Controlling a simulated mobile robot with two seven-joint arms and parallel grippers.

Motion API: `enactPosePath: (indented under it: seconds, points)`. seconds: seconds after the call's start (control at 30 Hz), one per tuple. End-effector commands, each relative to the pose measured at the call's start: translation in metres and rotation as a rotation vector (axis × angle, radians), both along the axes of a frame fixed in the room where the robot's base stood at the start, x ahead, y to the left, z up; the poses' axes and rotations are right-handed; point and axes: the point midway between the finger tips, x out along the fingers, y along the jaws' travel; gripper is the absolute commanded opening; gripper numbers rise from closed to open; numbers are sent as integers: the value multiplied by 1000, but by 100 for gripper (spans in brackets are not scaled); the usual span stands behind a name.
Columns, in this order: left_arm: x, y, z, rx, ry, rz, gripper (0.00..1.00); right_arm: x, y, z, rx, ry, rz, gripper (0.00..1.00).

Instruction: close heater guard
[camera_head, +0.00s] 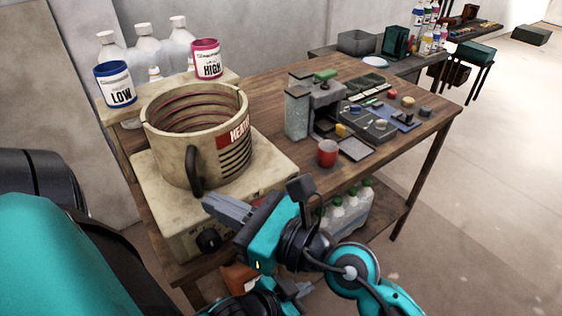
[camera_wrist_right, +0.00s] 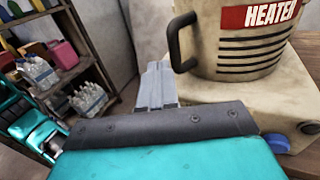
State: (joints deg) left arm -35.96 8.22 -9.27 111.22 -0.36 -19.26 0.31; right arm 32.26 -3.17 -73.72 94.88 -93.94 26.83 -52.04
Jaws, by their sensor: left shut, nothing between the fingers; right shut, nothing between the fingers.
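The heater guard (camera_head: 170,160) is a cream round wall with a red HEATER label, slots and a black handle (camera_head: 194,172). It stands on a cream base around dark coils; I cannot tell whether it is fully closed. In the right wrist view the guard (camera_wrist_right: 210,45) and its handle (camera_wrist_right: 175,45) are at upper right. My right gripper (camera_head: 213,206) is shut and empty, just in front of the handle's lower end. Its fingers (camera_wrist_right: 155,80) look apart from the handle. My left gripper (camera_head: 292,289) is low, below the table edge, partly hidden, and holds nothing visible.
The cream base (camera_head: 270,165) carries a black knob (camera_head: 209,239). LOW (camera_head: 117,92) and HIGH (camera_head: 207,65) tins stand behind the guard. A red cup (camera_head: 327,153) and equipment occupy the wooden table (camera_head: 268,105). Bottles (camera_head: 345,212) sit underneath. Open floor lies at right.

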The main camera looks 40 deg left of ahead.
Motion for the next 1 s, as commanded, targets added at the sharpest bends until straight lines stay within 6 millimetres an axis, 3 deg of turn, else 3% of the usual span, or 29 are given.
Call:
enactPosePath:
  seconds: [0.3,0.5,0.9,1.0]
  points:
    - [-4,-2,-5,-3,10,-1,0,1,-64,-1,-2,0,-3,0]
    - [-2,-1,-7,-2,5,0,0,0,-92,0,-1,0,-3,0]
    - [5,0,-3,-1,-10,0,0,0,-102,2,0,1,-3,0]
    - [5,0,-3,-1,-10,0,0,3,-102,6,24,67,-23,0]
